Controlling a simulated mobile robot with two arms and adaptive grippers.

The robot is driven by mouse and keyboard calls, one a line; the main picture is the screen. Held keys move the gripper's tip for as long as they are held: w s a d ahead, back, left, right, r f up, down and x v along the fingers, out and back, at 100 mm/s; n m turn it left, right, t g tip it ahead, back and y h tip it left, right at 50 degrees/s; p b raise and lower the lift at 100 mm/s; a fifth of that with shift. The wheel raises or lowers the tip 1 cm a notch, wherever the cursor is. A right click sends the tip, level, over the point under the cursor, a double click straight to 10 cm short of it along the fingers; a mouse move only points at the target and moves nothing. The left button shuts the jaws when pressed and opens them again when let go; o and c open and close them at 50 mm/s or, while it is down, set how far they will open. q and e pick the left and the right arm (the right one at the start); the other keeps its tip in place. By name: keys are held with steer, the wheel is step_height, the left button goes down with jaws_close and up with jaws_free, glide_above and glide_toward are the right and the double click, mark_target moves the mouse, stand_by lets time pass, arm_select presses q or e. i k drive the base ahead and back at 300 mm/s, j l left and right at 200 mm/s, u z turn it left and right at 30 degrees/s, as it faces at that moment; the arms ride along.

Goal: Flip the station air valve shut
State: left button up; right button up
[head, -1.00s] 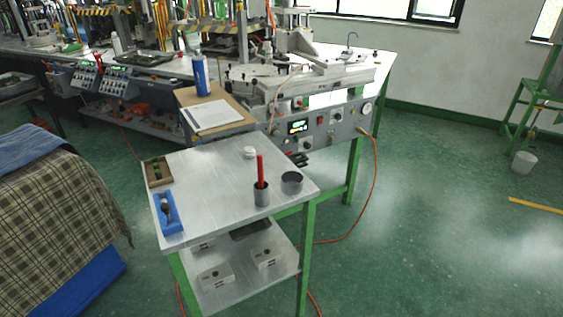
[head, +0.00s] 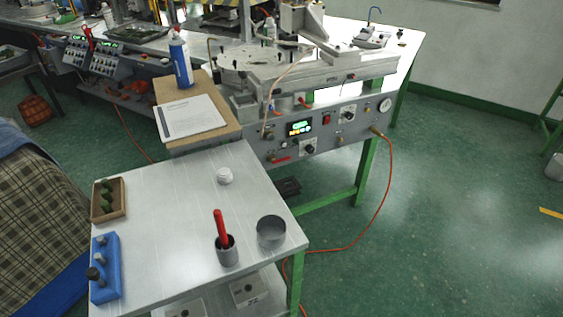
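The wax injection station has a grey front panel (head: 330,130) under its worktop, with a lit green display (head: 299,127), knobs and a red switch (head: 326,118). A round gauge (head: 385,105) sits at the panel's right end. An orange hose (head: 386,180) leaves the panel near that end and runs down to the floor. A small red part (head: 281,158) shows low on the panel's left side. I cannot tell which fitting is the air valve or how its handle stands. Neither of my grippers is in view.
A metal side table (head: 170,235) stands in front, holding a blue rack (head: 104,268), a wooden tray (head: 108,200), a cup with a red tool (head: 227,251) and a grey bowl (head: 271,232). A board with papers (head: 191,116) adjoins the station. The green floor (head: 460,220) at right is clear.

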mark_target(273, 160)
steer(key=i+l, duration=0.2)
steer(key=i+l+u, duration=0.1)
steer(key=l, duration=0.35)
steer(key=i+l, duration=0.4)
steer(key=l, duration=0.25)
steer(key=i+l+u, duration=0.1)
steer(key=l, duration=0.25)
steer(key=i+l, duration=0.25)
steer(key=i+l+u, duration=0.1)
steer(key=l, duration=0.35)
steer(key=i+l, duration=0.2)
steer(key=l, duration=0.15)
